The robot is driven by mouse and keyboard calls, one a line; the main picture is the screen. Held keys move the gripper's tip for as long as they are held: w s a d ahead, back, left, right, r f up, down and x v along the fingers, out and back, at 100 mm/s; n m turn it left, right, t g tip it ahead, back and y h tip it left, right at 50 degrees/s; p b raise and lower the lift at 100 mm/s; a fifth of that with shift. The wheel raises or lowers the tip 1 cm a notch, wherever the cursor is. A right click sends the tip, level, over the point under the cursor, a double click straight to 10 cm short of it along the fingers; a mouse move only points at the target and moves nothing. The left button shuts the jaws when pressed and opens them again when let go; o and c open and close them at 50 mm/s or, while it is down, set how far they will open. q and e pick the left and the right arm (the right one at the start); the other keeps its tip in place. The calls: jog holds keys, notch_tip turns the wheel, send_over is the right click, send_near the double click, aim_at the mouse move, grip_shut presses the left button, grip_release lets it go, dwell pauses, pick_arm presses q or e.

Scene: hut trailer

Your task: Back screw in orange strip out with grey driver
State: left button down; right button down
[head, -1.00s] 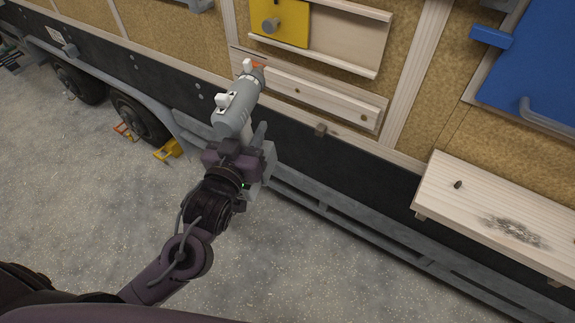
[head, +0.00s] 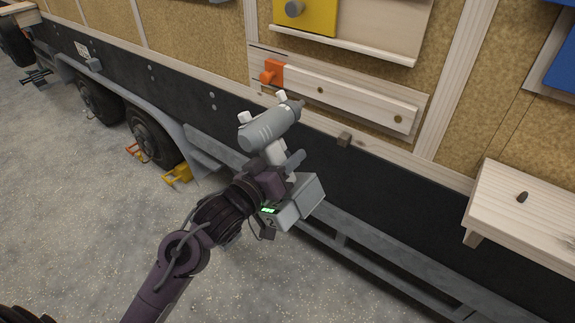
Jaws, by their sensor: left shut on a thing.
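The grey driver (head: 268,126) is held upright by its handle in my left gripper (head: 277,176), which is shut on it. Its nose points up and to the right, in front of the lower edge of the wall panel and apart from the orange piece. The orange strip (head: 271,73) shows as a short orange piece at the left end of a pale wooden rail on the trailer wall. I cannot make out a screw in it. My right gripper is not in view.
The wooden rail (head: 350,98) has two dark round spots. A yellow panel with a grey knob (head: 294,9) is above it. A wooden shelf (head: 520,215) juts out at right with a small dark piece (head: 522,197). A grey step rail (head: 380,257) runs below.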

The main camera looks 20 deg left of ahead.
pick_arm(q)
jog(key=shift+r, duration=0.25)
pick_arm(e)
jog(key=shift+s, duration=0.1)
